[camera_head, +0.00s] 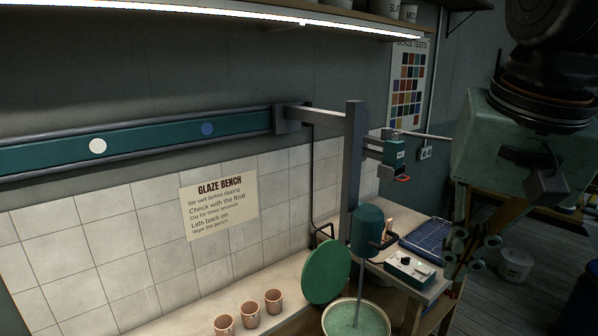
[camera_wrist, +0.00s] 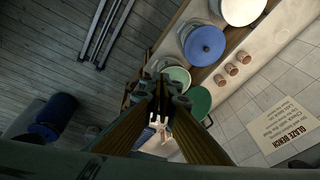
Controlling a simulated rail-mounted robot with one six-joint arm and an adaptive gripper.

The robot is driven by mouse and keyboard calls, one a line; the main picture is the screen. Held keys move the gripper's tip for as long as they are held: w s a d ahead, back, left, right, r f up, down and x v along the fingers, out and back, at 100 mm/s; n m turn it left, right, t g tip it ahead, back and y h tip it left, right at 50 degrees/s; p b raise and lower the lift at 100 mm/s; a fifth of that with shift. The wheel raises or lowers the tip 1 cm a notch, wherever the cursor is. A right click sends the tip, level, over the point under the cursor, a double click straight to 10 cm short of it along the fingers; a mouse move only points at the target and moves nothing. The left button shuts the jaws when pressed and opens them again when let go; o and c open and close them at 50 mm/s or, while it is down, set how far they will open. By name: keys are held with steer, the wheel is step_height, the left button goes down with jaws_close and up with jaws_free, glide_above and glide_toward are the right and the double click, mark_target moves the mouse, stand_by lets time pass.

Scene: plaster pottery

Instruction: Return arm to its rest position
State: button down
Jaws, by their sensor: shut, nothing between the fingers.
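My gripper (camera_head: 456,266) hangs below my arm at the right of the head view, over the end of the bench and clear of it. In the wrist view my gripper (camera_wrist: 164,84) has its fingers together at the centre, with nothing between them. My wrist camera looks down over the floor and the bench. No object is in contact with the fingers in either view.
An open glaze bucket (camera_head: 356,318) stands on the bench under a mixer (camera_head: 367,228). A green lid (camera_head: 327,271) leans beside it. Several terracotta cups (camera_head: 249,314) stand left of it. A control box (camera_head: 410,268) and blue rack (camera_head: 427,240) sit near my gripper.

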steer(key=s+a+f+n+b, duration=0.1)
steer(key=s+f+n, duration=0.4)
steer(key=s, duration=0.7)
steer(key=shift+a+f+t+b, duration=0.4)
steer(key=shift+f+b, duration=0.1)
steer(key=shift+f, duration=0.45)
steer(key=shift+w, duration=0.1)
stand_by(5.8)
